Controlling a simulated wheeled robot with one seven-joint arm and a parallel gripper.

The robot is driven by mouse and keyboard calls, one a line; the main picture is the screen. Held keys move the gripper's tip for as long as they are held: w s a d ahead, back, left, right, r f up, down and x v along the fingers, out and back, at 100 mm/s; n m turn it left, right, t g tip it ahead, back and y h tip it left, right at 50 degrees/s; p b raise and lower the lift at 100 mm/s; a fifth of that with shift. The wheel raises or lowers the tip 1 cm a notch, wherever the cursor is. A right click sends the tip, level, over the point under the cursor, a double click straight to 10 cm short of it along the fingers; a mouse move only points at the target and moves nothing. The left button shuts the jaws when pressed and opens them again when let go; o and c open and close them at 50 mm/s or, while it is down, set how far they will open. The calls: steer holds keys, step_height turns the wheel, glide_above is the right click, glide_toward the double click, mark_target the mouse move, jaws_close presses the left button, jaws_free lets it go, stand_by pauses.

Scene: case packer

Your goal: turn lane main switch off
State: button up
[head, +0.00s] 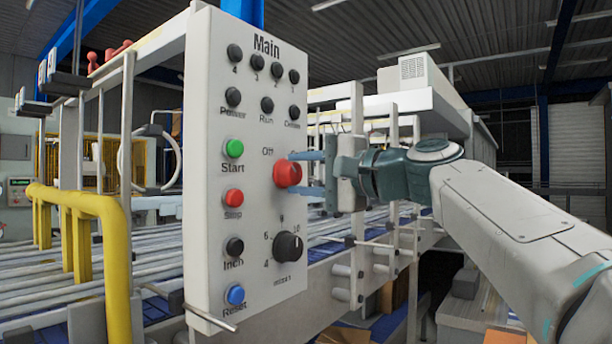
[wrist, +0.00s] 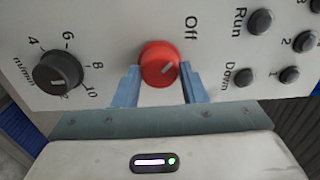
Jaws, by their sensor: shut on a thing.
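The red main switch knob (head: 287,173) sits on the light grey control panel (head: 212,60), with the word "Off" at its upper left in the head view. My gripper (head: 305,173) comes from the right with one blue finger above the knob and one below. In the wrist view, the fingers of my gripper (wrist: 160,76) stand on both sides of the red knob (wrist: 157,60) and are shut on it. A short pale mark on the knob slants to the upper right there, on the side of the "Off" label. Its exact setting is hard to tell.
A black speed dial (head: 288,246) sits below the knob. The green start button (head: 233,148), red stop button (head: 233,197) and blue reset button (head: 235,295) line the panel's left. A yellow rail (head: 117,260) and conveyor rollers (head: 60,250) lie further left.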

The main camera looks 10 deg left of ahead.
steer(key=o, duration=1)
steer(key=shift+s+a, duration=0.1)
steer(key=shift+a, duration=0.05)
steer(key=b+v, duration=0.1)
steer(key=v, duration=1.3)
steer(key=shift+b, duration=0.35)
steer(key=d+f+h+p, duration=0.2)
steer(key=f+h, duration=0.1)
steer(key=f, duration=0.5)
steer(key=s+d+f+h+p, duration=0.1)
steer(key=d+f+h+p, duration=0.15)
steer(key=f, duration=0.55)
steer(key=d+f+h+p, duration=0.2)
steer(key=f+h, duration=0.2)
steer(key=f, duration=0.4)
steer(key=s+d+f+n+g+h+p, duration=0.2)
steer(key=s+d+f, duration=0.3)
steer(key=f, duration=0.3)
steer(key=s+d+f+n+g+h+p, duration=0.2)
steer(key=s+d+f+h, duration=0.3)
steer(key=s+f, duration=0.2)
steer(key=shift+s+f+p, duration=0.3)
steer(key=shift+f, duration=0.45)
